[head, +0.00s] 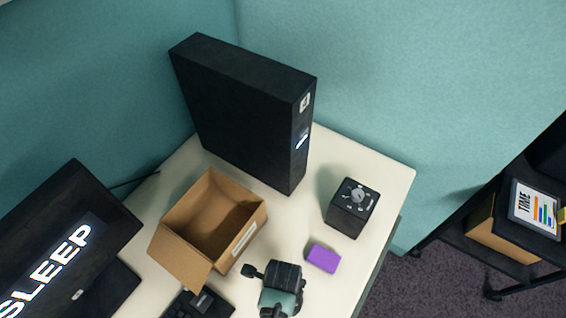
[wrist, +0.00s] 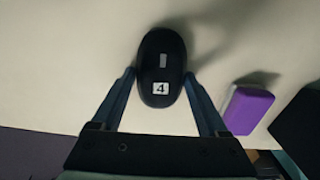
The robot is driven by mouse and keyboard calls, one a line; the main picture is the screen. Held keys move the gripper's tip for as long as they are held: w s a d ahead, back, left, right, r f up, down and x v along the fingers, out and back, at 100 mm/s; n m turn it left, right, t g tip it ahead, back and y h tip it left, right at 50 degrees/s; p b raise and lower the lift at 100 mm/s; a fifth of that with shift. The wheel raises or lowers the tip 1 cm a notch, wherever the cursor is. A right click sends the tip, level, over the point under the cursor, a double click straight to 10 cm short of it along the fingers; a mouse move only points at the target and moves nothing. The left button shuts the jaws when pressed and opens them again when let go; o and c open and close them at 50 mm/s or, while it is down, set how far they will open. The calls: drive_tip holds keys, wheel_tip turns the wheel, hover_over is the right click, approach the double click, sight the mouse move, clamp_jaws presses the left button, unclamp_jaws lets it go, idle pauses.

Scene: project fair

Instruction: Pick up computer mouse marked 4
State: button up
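The black computer mouse (wrist: 162,60) with a white label reading 4 lies on the pale desk in the wrist view. My gripper (wrist: 160,74) is over it, with one finger on each side of the mouse. The fingers are spread apart and their tips are very close to the mouse's sides; I see no clear grip on it. In the head view my gripper is at the bottom middle, over the front of the desk, and I cannot make out the mouse there.
A purple block (head: 322,257) lies right of my gripper, with a black cube (head: 352,207) behind it. An open cardboard box (head: 179,255) stands to the left, near a monitor (head: 100,215). A tall black computer tower (head: 235,115) stands behind on the desk (head: 385,170).

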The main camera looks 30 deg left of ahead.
drive_tip(key=c, duration=0.9)
